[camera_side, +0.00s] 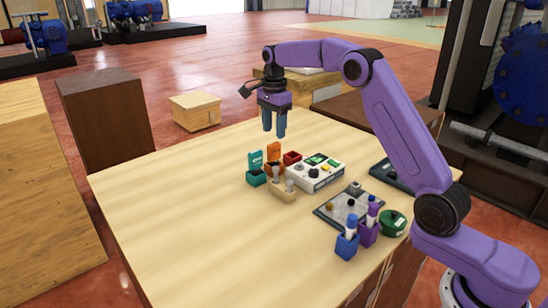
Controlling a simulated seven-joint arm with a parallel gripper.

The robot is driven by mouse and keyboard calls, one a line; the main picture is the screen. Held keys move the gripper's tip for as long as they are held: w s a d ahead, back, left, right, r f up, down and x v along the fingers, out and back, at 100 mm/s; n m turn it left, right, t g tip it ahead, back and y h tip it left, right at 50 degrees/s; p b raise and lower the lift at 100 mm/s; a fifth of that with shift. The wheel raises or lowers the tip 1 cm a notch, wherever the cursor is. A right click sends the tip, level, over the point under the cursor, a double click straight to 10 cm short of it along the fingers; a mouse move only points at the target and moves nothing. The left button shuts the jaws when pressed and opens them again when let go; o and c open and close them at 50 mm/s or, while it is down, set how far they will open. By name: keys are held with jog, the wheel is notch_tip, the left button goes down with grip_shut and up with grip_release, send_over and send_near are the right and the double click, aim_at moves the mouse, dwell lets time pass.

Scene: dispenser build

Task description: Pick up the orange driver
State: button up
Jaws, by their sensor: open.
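An upright orange piece (274,151), which looks like the orange driver, stands in a small orange holder near the middle of the table (190,215). A teal piece (256,159) stands in a teal holder to its left. My gripper (274,133) points down above and behind the orange piece in the picture. Its blue fingers are apart from the orange piece and hold nothing that I can see. The lower part of the orange piece is hidden by its holder and by a wooden block in front.
A dark red box (291,158) and a white control box (318,172) stand to the right. The wooden block (283,193) holds pale knobs. A dark tray (340,215), blue holder (346,245), purple holder (368,235) and green can (393,223) stand farther right. The table's left is clear.

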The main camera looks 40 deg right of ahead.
aim_at(274, 144)
jog(key=shift+f, duration=3.3)
grip_shut()
